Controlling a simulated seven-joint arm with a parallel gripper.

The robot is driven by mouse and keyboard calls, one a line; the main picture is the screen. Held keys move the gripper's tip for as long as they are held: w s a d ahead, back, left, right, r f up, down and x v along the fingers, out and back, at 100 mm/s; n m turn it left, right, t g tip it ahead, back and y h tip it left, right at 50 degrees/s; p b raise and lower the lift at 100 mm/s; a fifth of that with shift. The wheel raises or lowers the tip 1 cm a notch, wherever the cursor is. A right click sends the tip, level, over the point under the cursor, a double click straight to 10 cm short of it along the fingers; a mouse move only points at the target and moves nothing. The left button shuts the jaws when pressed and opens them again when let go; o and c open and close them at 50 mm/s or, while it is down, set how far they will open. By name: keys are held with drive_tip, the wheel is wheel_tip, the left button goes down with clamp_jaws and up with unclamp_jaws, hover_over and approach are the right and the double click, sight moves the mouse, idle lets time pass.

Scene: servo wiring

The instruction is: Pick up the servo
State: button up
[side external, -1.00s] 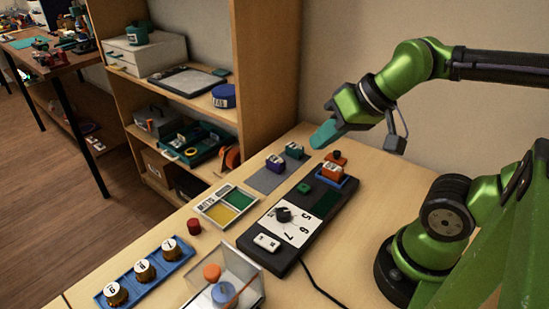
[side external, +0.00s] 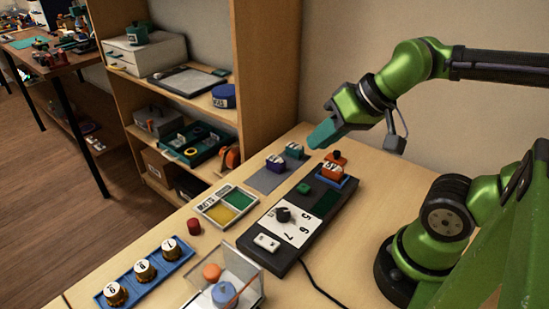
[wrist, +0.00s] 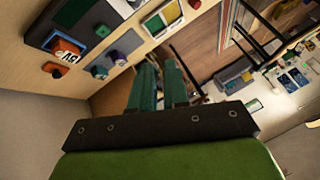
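An orange servo-like block (side external: 333,168) with a white label sits in a blue frame (side external: 350,182) at the far end of the dark board; the wrist view also shows it (wrist: 67,50). A purple labelled block (side external: 275,164) and a teal labelled block (side external: 294,151) stand on a grey mat (side external: 268,180) to its left. Which of them is the servo, I cannot tell for sure. My gripper (side external: 320,135) is in the air above and behind these blocks, touching none. In the wrist view its teal fingers (wrist: 158,75) are empty, with a narrow gap between them.
The dark board (side external: 290,232) carries a dial, a green button and a cable. A green-yellow tray (side external: 228,205), a red cylinder (side external: 194,226), a blue rack of knobs (side external: 150,272) and a clear box (side external: 235,275) stand nearby. A wooden shelf (side external: 262,70) rises behind the table.

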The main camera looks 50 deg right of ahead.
drive_tip(key=o, duration=0.9)
drive_tip(key=shift+c, duration=0.2)
drive_tip(key=shift+d, duration=0.1)
drive_tip(key=n+g+h, duration=0.2)
drive_tip(key=n+g, duration=0.2)
drive_tip(key=g, duration=0.2)
hover_over(334, 167)
drive_tip(key=s, duration=0.2)
wheel_tip(334, 167, down, 3)
drive_tip(key=f, duration=0.5)
drive_tip(key=w+f, duration=0.1)
drive_tip(key=f, duration=0.5)
drive_tip(key=w+f, duration=0.1)
drive_tip(key=f, duration=0.4)
drive_tip(key=shift+f, duration=0.35)
